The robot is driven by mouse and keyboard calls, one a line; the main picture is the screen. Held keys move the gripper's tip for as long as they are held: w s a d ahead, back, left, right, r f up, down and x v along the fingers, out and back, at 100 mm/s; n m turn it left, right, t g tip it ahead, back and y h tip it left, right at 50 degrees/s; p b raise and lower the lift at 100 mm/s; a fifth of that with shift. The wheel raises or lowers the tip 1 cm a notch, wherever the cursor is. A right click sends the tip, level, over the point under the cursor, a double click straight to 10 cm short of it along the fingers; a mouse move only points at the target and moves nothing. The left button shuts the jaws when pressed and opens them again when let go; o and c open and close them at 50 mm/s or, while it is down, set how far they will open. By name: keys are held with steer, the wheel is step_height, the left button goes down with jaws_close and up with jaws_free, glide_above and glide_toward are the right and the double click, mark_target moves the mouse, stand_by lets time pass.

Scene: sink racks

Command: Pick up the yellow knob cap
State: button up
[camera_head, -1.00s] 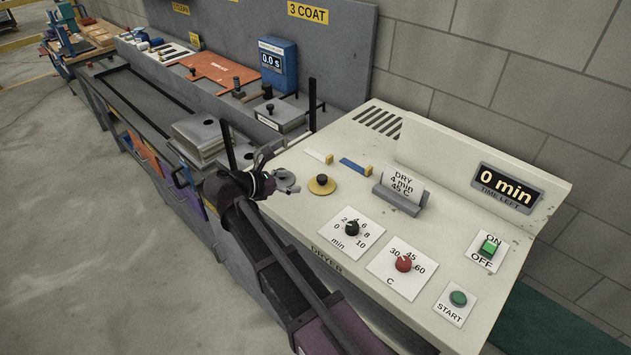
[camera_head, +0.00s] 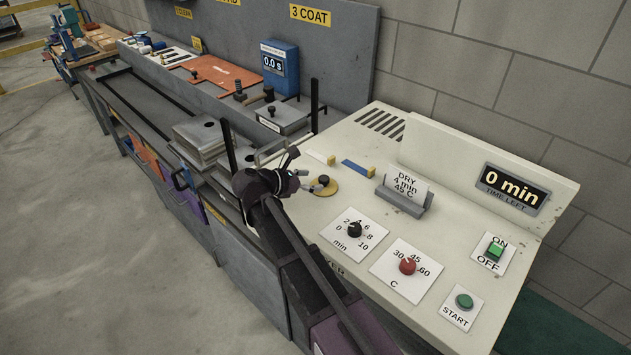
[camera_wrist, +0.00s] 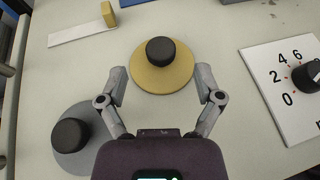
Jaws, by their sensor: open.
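The yellow knob cap (camera_wrist: 162,78) is a round yellow disc with a black knob (camera_wrist: 161,51) on top, lying on the cream dryer panel. In the wrist view it is at upper centre, between and just beyond the fingertips. My gripper (camera_wrist: 161,82) is open, with a finger on either side of the disc's near half and nothing held. In the head view the cap (camera_head: 325,189) shows just right of my gripper (camera_head: 304,173), which partly covers its left side.
A grey disc with a black knob (camera_wrist: 71,135) lies left of my gripper in the wrist view. The minute dial (camera_head: 354,229), red temperature dial (camera_head: 407,266) and card holder (camera_head: 403,198) stand on the panel nearby. Yellow-ended (camera_head: 331,160) and blue (camera_head: 357,168) slides lie behind the cap.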

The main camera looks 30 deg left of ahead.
mark_target(324, 177)
steer(key=shift+b+x, duration=0.85)
steer(key=shift+x, duration=1.6)
steer(key=shift+a+f, duration=0.1)
jaws_close()
